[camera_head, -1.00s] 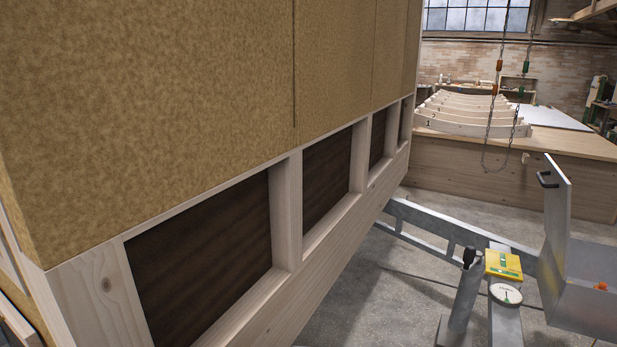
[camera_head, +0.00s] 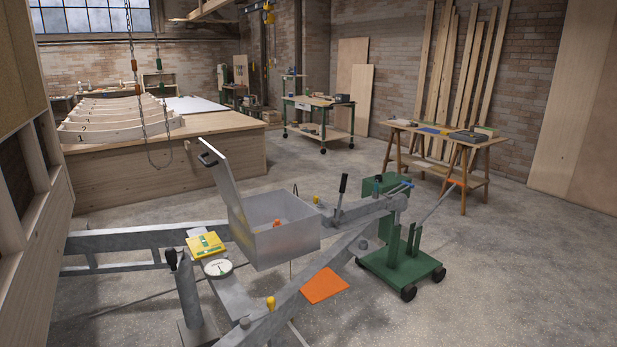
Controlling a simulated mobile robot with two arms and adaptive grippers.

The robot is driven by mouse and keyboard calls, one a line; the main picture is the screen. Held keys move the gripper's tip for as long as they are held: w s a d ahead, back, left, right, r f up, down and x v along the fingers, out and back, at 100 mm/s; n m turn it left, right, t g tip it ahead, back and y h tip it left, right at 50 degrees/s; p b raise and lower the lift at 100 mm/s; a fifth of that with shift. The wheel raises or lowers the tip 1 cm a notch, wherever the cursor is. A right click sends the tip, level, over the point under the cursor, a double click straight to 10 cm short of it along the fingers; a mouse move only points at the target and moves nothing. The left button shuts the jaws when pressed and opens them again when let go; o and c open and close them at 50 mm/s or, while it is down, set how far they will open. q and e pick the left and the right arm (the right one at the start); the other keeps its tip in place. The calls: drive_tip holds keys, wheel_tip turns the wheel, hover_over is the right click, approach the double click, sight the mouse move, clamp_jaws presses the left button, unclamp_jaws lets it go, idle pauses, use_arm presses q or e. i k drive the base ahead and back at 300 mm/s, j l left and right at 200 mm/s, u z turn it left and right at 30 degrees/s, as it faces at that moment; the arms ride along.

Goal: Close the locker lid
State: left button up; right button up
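The locker (camera_head: 287,242) is a grey metal box mounted on the trailer's drawbar, in the middle of the head view. Its lid (camera_head: 223,187) stands open, raised steeply and leaning left, with a dark handle (camera_head: 208,158) near its top edge. A small orange item (camera_head: 277,223) shows at the locker's open top. Most of the inside is hidden by the front wall. Neither of my grippers is in view.
The grey drawbar frame (camera_head: 300,300) runs around the locker. A green wheeled stand (camera_head: 402,262) is right. The hut wall (camera_head: 40,240) edges the left. Front-right floor is clear.

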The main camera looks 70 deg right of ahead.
sight(221, 170)
drive_tip(key=z, duration=1.7)
